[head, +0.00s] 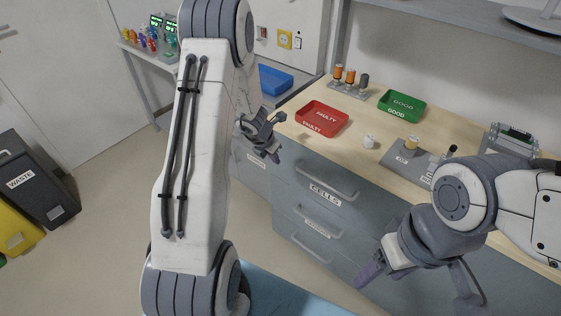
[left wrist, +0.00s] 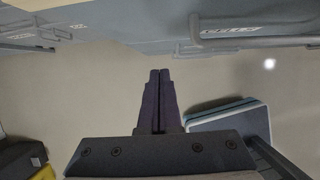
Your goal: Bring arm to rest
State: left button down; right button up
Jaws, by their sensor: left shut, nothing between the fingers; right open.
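My left arm (head: 195,150) rises large through the left middle of the head view. Its gripper (head: 264,136) is in front of the bench's left end, clear of the bench objects. In the left wrist view the two dark fingers (left wrist: 159,82) lie together with nothing between them, above bare floor. My right gripper (head: 418,284) hangs at the lower right of the head view, in front of the drawers. Its fingers are apart and nothing shows between them.
The wooden bench holds a red FAULTY tray (head: 322,119), a green GOOD tray (head: 402,106), a small white item (head: 369,141) and a grey fixture (head: 411,162). Drawers (head: 315,195) face me below. A waste bin (head: 30,180) stands far left. The floor between is clear.

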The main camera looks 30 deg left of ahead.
pick_arm(q)
jog(key=shift+v, duration=1.15)
jog(key=s+d+r+m+g+h, duration=0.1)
jog(key=s+d+r+m, duration=0.3)
jog(key=d+m, duration=0.35)
jog(key=s+d+r+m+g+h, duration=0.1)
jog(key=s+d+r+m, duration=0.2)
jog(key=d+r+m, duration=0.45)
jog(key=s+d+r+m+g+h, duration=0.15)
jog(key=s+d+m, duration=0.35)
jog(key=d, duration=0.5)
jog(key=s+r+m+y, duration=0.1)
jog(key=s+r+m, duration=0.1)
jog(key=s+m, duration=0.7)
jog(key=s+r+m+y, duration=0.2)
jog(key=s+r+m, duration=0.1)
jog(key=s+m, duration=0.6)
jog(key=m+g, duration=0.1)
jog(key=m, duration=0.2)
jog(key=shift+s+d+r, duration=0.15)
jog(key=shift+d+r, duration=0.05)
jog(key=shift+d, duration=0.05)
